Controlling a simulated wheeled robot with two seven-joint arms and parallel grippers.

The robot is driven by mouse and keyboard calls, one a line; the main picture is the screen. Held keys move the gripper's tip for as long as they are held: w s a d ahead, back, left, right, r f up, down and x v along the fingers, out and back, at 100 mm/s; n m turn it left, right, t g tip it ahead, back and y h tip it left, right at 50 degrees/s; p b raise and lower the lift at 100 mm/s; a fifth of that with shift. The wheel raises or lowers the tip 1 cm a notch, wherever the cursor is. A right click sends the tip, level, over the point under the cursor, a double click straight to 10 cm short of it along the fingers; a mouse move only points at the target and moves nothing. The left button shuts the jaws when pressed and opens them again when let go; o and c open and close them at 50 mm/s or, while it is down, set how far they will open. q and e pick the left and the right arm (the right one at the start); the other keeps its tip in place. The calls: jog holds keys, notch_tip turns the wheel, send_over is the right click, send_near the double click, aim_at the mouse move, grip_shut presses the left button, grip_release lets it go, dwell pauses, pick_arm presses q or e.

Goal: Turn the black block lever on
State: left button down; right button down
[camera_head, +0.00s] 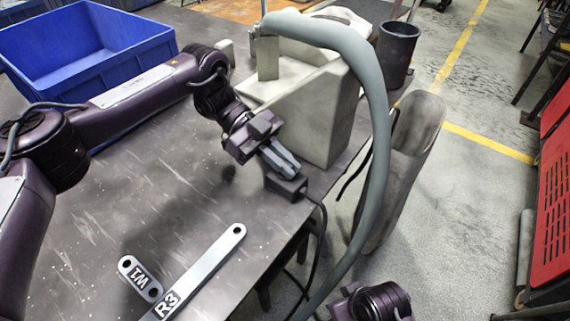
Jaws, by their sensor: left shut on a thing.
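The black block (287,188) sits near the right edge of the dark table, with a black cable running from it over the edge. My left gripper (283,163) reaches down to it from the upper left, its fingers at the top of the block. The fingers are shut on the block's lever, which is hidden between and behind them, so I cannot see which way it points. My right gripper is out of view; only a dark part of my right arm shows at the bottom edge.
A beige machine (325,110) with a thick grey hose (375,120) stands just behind the block. A blue crate (85,55) is at the back left. The table's left middle is clear.

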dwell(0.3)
pick_arm(q)
jog(key=c, duration=1.5)
grip_release()
jog(key=shift+v, duration=3.9)
